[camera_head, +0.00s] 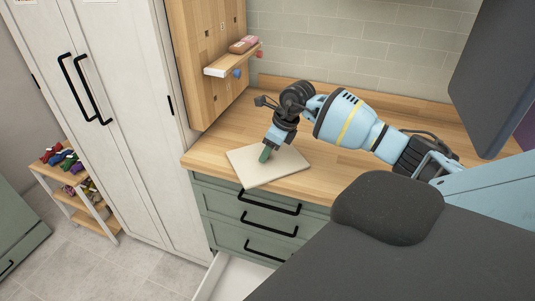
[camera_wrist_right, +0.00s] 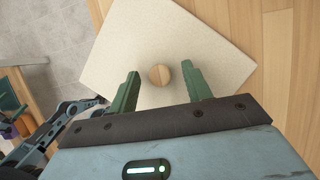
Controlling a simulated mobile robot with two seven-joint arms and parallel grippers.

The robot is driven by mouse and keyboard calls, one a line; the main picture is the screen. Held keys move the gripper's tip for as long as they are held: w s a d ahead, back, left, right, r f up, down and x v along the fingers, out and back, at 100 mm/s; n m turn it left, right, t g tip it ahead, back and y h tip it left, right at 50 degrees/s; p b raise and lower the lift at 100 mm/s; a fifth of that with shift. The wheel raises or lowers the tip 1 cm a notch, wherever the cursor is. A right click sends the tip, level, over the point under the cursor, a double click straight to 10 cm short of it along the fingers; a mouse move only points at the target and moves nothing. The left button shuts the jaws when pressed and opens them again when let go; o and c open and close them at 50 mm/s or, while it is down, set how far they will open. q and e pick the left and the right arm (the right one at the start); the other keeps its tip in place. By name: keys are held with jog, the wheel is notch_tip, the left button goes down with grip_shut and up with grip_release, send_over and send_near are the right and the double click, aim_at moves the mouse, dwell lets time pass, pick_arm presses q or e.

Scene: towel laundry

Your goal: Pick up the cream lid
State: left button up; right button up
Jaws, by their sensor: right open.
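The cream lid (camera_head: 285,172) is a flat, thin square panel lying on the wooden countertop near its front left corner. In the right wrist view the cream lid (camera_wrist_right: 205,40) has a round wooden knob (camera_wrist_right: 159,75) in its middle. My right gripper (camera_head: 266,153) points down over the middle of the lid. In the wrist view my right gripper (camera_wrist_right: 160,72) is open, with one green finger on each side of the knob and gaps between. I cannot tell whether the fingertips touch the lid. The knob is hidden in the head view.
The wooden countertop (camera_head: 225,130) has free room around the lid. A pegboard with a small shelf (camera_head: 233,60) stands behind left, beside a tall white cabinet (camera_head: 120,110). Below the counter are green drawers (camera_head: 228,203) with black handles; a white drawer (camera_head: 215,280) stands open. A shoe rack (camera_head: 75,190) is at left.

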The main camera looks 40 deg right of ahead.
pick_arm(q)
jog(key=shift+s, duration=0.1)
pick_arm(e)
jog(key=shift+c, duration=0.3)
grip_shut()
pick_arm(q)
jog(key=shift+a, duration=0.1)
pick_arm(e)
jog(key=shift+r, duration=0.1)
jog(key=shift+r+b, duration=0.3)
jog(key=shift+r, duration=1.15)
jog(key=shift+s+r, duration=0.15)
jog(key=shift+s, duration=0.15)
pick_arm(q)
jog(key=shift+s+f, duration=0.1)
jog(key=shift+f, duration=0.15)
pick_arm(e)
jog(key=s+a, duration=0.3)
jog(key=s, duration=0.4)
jog(key=s+a+r, duration=0.1)
jog(key=s+a, duration=0.2)
jog(key=s, duration=0.4)
jog(key=shift+s+r, duration=0.15)
jog(key=shift+r, duration=0.15)
